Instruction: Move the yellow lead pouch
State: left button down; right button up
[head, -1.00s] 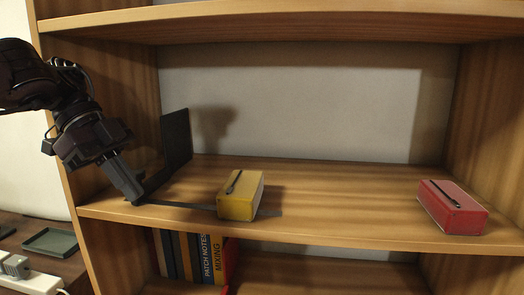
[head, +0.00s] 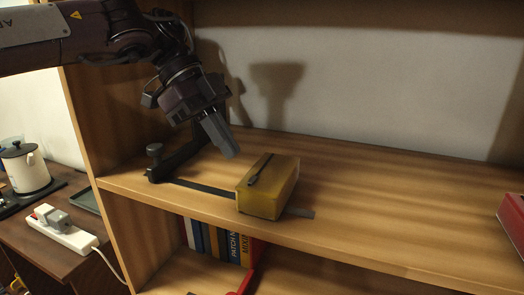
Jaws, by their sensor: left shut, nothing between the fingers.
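The yellow lead pouch (head: 268,188) is a boxy yellow case with a dark zip or strap on top. It rests on the wooden shelf (head: 380,205) near its front edge, on a thin dark strip. My left gripper (head: 230,152) is shut and empty, pointing down just above and to the left of the pouch, apart from it. My right gripper is not in view.
A red case (head: 513,222) sits at the right edge of the picture, partly cut off. A dark bookend-like piece (head: 180,158) stands left of the pouch. A kettle (head: 25,168) and power strip (head: 62,235) stand at left. The shelf's middle is clear.

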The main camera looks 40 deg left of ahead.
aim_at(271, 174)
pick_arm(q)
jog(key=d, duration=0.3)
jog(key=w+d+p, duration=0.1)
jog(key=d, duration=0.2)
jog(key=shift+w+d, duration=0.15)
jog(key=shift+f+p, duration=0.3)
jog(key=shift+p, duration=0.05)
jog(key=shift+f, duration=0.5)
jog(key=shift+f, duration=0.1)
